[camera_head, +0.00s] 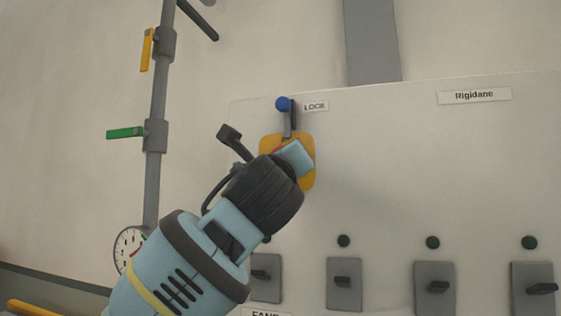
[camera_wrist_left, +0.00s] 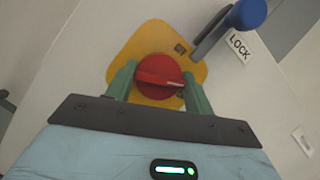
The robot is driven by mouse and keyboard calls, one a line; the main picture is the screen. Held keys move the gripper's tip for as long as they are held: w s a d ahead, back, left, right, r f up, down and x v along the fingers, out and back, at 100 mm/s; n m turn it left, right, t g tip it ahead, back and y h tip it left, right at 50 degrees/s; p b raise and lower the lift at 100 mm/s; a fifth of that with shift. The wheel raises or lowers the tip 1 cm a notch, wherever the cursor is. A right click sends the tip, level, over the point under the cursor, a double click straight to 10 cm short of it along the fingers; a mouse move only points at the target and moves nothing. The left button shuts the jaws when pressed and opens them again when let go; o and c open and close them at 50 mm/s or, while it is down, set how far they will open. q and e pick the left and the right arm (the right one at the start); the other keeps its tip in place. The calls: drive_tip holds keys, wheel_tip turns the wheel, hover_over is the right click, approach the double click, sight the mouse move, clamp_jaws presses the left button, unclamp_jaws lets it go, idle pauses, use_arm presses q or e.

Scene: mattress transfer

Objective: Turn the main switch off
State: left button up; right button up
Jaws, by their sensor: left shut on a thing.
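The main switch is a red rotary knob (camera_wrist_left: 158,70) on a yellow plate (camera_wrist_left: 196,62). In the head view the yellow plate (camera_head: 305,178) shows on the grey panel, with the knob almost fully hidden behind my left gripper. My left gripper (camera_head: 291,158) reaches up to it from the lower left. In the left wrist view its two green fingers (camera_wrist_left: 160,86) stand on either side of the knob and are shut on it. The knob's raised ridge points right and slightly down in that view. My right gripper is not in view.
A lock lever with a blue ball (camera_head: 283,104) stands just above the plate, beside a LOCK label (camera_head: 315,107). Several dark switches (camera_head: 344,284) with green lamps line the lower panel. A pipe (camera_head: 158,100) with yellow and green handles and a gauge (camera_head: 128,247) are at left.

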use_arm(q)
drive_tip(key=shift+n, duration=0.7)
drive_tip(key=shift+y, duration=0.3)
drive_tip(key=o, duration=1)
drive_tip(key=shift+c, duration=0.2)
drive_tip(key=v, duration=0.7)
drive_tip(key=shift+s, duration=0.4)
